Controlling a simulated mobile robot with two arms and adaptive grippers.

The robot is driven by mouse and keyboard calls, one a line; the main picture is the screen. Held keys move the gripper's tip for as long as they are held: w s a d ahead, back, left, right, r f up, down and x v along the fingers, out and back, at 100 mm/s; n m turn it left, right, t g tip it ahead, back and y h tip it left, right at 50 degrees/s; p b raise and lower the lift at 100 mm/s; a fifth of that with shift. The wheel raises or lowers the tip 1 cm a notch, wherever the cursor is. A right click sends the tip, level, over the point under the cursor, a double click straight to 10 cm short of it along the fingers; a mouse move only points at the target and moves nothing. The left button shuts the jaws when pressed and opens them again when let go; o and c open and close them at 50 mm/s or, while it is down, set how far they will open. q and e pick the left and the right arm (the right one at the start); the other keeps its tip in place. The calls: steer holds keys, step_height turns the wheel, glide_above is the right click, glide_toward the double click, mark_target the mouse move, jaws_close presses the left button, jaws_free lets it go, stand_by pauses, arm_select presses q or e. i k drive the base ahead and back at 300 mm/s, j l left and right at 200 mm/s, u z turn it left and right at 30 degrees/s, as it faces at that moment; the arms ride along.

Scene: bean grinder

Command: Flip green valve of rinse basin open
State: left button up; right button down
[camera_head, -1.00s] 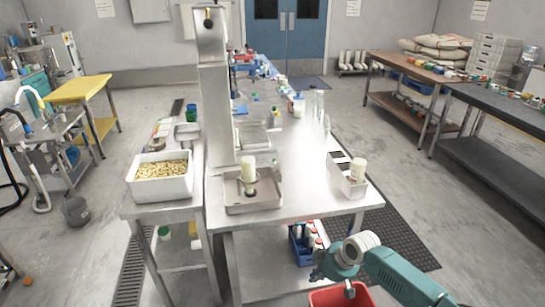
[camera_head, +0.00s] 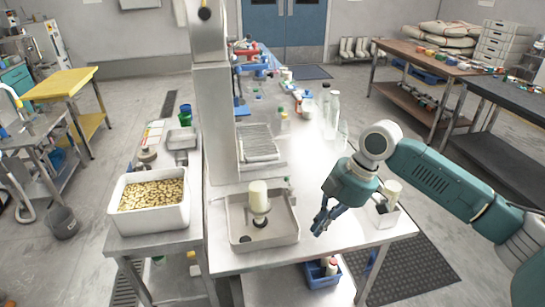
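The rinse basin (camera_head: 233,222) is a shallow metal tray at the front of the steel table, with a dark drain in its floor. A cream cylinder (camera_head: 259,196) stands in it. A small green part (camera_head: 288,181), which looks like the valve, is at the basin's back right corner; its handle is too small to read. My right gripper (camera_head: 320,226) is over the table just right of the basin, apart from the green part and pointing down. Its dark fingers are too small to tell whether they are open. My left gripper is out of view.
A white box (camera_head: 386,214) with a cream cylinder stands right of my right gripper. Clear bottles (camera_head: 331,112) stand farther back. A tall metal column (camera_head: 214,120) rises behind the basin's left side. A white bin of beans (camera_head: 122,222) is on the left side table.

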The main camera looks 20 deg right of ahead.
mark_target(288, 183)
steer(key=i, duration=1.15)
